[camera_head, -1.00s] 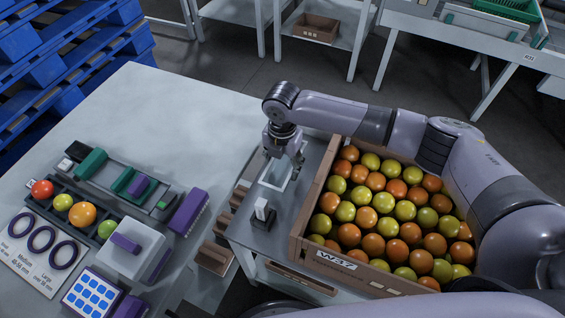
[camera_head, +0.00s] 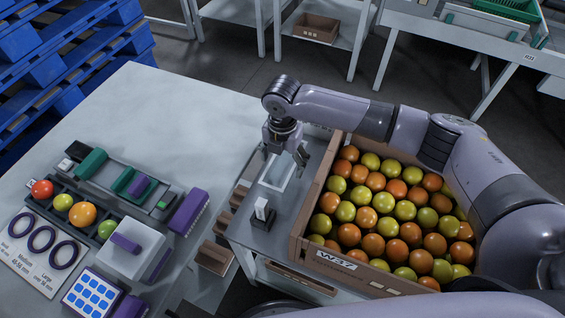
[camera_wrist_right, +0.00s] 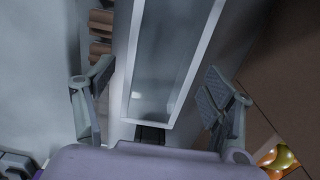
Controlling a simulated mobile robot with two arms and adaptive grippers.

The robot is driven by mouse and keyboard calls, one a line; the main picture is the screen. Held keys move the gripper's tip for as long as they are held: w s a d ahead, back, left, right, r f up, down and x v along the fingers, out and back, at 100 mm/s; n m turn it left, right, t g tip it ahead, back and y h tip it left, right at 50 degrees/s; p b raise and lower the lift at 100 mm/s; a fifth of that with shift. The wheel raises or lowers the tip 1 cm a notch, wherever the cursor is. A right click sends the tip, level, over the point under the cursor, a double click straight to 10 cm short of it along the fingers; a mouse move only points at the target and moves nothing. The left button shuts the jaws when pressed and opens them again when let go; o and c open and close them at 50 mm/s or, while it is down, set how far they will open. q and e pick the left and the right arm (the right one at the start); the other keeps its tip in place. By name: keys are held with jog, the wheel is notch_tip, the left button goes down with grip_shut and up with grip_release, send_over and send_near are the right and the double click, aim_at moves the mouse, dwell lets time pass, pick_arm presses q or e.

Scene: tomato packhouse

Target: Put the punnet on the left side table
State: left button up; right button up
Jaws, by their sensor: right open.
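The punnet (camera_head: 277,172) looks like a clear, empty tray with a pale rim. It is on the small grey table right of the left side table (camera_head: 185,105), and its far end is partly hidden by my right gripper (camera_head: 286,156). In the right wrist view the punnet (camera_wrist_right: 172,60) runs between the two spread fingers of the right gripper (camera_wrist_right: 157,78). Space shows between the fingers and its rim. The right gripper is open and empty. My left gripper is not in view.
A cardboard box (camera_head: 309,215) of tomatoes stands right beside the punnet. A small device with a white card (camera_head: 262,210) sits in front of it. The left table's near part holds sizing rings (camera_head: 41,239), tomatoes and a white box (camera_head: 130,250); its far part is clear.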

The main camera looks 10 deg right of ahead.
aim_at(282, 172)
notch_tip(282, 172, up, 11)
jog(key=shift+f, duration=0.2)
dwell(0.3)
